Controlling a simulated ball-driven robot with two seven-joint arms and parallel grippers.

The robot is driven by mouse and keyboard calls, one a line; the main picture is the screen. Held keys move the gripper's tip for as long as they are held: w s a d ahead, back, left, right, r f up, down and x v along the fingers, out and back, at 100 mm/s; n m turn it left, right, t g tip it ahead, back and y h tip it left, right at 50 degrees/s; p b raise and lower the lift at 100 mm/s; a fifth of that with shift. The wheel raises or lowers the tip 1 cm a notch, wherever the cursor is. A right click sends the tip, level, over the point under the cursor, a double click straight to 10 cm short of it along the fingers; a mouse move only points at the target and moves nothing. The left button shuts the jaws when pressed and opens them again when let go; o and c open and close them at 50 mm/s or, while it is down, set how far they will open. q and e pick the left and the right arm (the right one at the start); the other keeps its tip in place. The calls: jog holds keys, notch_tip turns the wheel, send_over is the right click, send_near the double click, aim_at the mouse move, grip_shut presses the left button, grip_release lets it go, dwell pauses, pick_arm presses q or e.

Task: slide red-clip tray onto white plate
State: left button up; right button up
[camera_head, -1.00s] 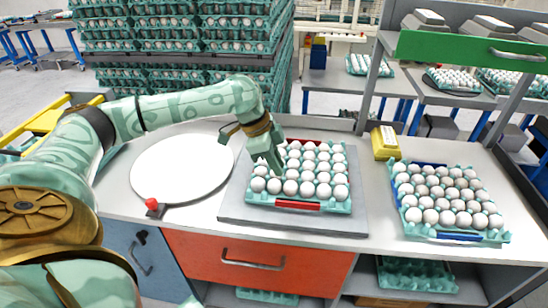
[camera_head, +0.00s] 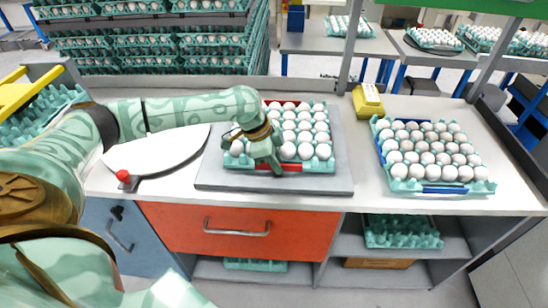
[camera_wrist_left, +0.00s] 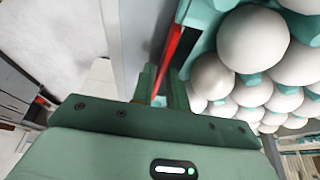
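The red-clip tray (camera_head: 325,167) is teal, full of white eggs, with a red clip (camera_head: 292,168) on its front edge and another at the back. It sits on a grey slab on the counter. The white plate (camera_head: 165,143) is round and lies to its left, partly hidden by my left arm. My left gripper (camera_head: 275,168) is down at the tray's front edge. In the left wrist view its fingers (camera_wrist_left: 165,88) stand close together with the red clip strip (camera_wrist_left: 173,48) between them, and look shut on it. My right gripper is not in view.
A blue-clip egg tray (camera_head: 400,185) stands to the right on the counter. A yellow box (camera_head: 367,101) is behind, between the trays. A red knob (camera_head: 123,177) stands at the plate's front left. The grey slab (camera_head: 230,181) extends around the red-clip tray.

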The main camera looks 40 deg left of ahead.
pick_arm(q)
grip_shut()
dwell(1.4)
